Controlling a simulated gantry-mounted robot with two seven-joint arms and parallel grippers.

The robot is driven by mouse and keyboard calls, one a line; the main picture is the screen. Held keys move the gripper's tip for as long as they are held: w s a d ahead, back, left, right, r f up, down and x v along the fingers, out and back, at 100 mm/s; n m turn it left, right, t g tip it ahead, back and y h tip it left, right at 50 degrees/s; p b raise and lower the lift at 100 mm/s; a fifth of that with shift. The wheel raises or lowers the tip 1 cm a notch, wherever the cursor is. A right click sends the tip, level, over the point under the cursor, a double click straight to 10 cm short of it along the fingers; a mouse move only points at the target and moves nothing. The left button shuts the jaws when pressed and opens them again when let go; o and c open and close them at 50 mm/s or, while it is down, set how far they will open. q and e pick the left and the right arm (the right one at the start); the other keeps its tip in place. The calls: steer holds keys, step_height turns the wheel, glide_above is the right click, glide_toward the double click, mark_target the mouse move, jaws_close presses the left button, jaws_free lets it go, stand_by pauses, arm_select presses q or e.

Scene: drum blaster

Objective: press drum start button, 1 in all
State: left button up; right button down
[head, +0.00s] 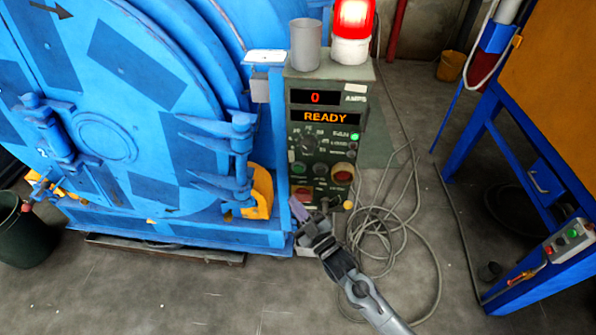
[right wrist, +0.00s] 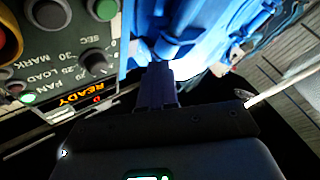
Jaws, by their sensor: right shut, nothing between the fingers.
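The drum's control panel (head: 325,150) stands beside the big blue drum in the head view. Its displays show 0 AMPS and READY (head: 325,117). A dial, small lights and several coloured buttons sit below, including a red one (head: 343,172). In the right wrist view the panel is upside down at the upper left, with a green button (right wrist: 104,8), a dark grey-green button (right wrist: 50,12) and a black dial (right wrist: 95,62). My right gripper (head: 297,205) is shut and empty by the panel's lower left; its fingers (right wrist: 158,85) point at the blue machine. The arm hides part of the panel's lower end.
The blue drum (head: 110,110) fills the left. A red beacon (head: 352,30) and a grey cup (head: 305,45) stand on the panel box. Cables (head: 385,230) lie coiled on the floor. A blue frame with a small button box (head: 570,240) is at right.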

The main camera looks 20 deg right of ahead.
mark_target(298, 169)
steer(key=w+d+b, duration=0.4)
steer(key=w+b, duration=0.1)
steer(key=w, duration=0.2)
steer(key=shift+w, duration=0.4)
stand_by(0.6)
stand_by(0.8)
stand_by(0.7)
steer(key=shift+w+d, duration=0.15)
steer(key=shift+w, duration=0.05)
